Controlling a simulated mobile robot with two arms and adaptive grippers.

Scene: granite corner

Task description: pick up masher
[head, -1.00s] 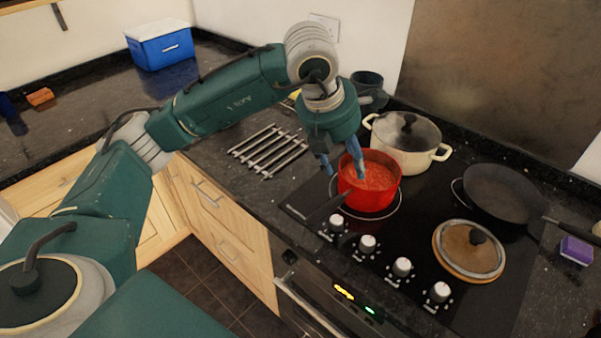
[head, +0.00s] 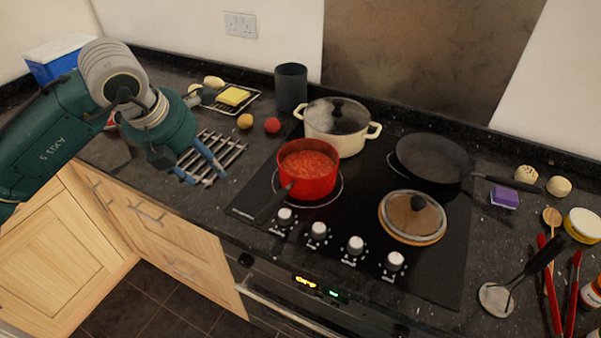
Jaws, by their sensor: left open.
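The masher (head: 496,297) lies on the dark worktop at the right, beyond the hob's right edge. It has a grey flat head toward the front and a black handle pointing up and right. My left gripper (head: 205,177) is at the left, over the metal rack and left of the red pot. It is open with nothing between its blue fingers, far from the masher. My right gripper is not in view.
The hob holds a red pot of sauce (head: 308,172), a cream lidded pot (head: 337,126), a black pan (head: 432,160) and a loose lid (head: 412,216). Red tongs (head: 550,288), a wooden spoon (head: 552,220) and a purple sponge (head: 504,198) lie near the masher.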

